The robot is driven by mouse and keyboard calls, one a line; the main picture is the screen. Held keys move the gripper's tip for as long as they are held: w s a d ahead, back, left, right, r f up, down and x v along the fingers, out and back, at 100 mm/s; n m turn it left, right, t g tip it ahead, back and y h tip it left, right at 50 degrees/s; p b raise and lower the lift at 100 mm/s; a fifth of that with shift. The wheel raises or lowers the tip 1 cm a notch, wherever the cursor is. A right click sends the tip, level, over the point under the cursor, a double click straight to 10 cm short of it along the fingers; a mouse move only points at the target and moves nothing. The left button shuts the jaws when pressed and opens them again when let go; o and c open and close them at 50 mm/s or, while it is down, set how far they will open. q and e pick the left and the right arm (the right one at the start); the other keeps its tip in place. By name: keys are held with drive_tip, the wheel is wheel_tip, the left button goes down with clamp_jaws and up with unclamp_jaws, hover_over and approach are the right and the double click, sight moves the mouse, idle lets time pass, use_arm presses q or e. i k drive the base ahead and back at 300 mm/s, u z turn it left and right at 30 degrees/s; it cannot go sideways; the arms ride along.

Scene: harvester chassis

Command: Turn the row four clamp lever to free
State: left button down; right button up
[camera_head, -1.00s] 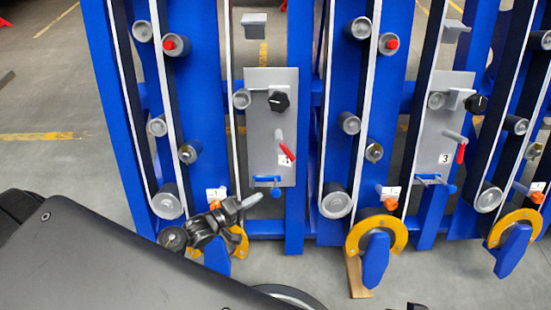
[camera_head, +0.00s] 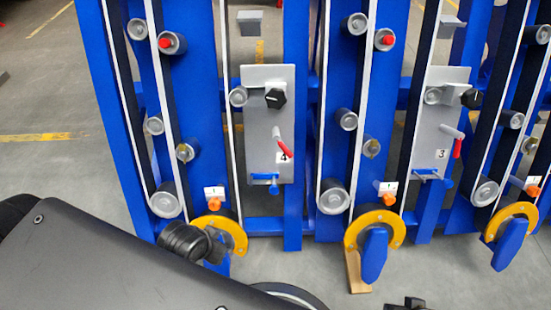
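The row four panel (camera_head: 258,130) is a grey upright plate labelled 4, left of centre. Its red-handled lever (camera_head: 284,149) sits mid-plate, angled down to the right beside the label. A black knob (camera_head: 276,98) sits above it and a blue-tipped fitting (camera_head: 272,184) below it. My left gripper (camera_head: 228,240) is below and left of the panel, in front of a yellow ring, apart from the lever. Its fingers are foreshortened, so their opening is unclear. A dark part at the bottom edge (camera_head: 408,303) may be my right gripper; its fingers do not show.
Blue uprights, rollers and belts flank the panel. A similar panel (camera_head: 437,122) labelled 3 stands to the right. Yellow rings (camera_head: 398,228) with blue paddles stick out low at the front. The space directly before the row four panel is clear.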

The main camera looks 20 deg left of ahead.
sight(284, 148)
drive_tip(key=k, duration=1.25)
drive_tip(key=z, duration=0.6)
drive_tip(key=i, duration=1.55)
drive_tip(key=u, duration=0.85)
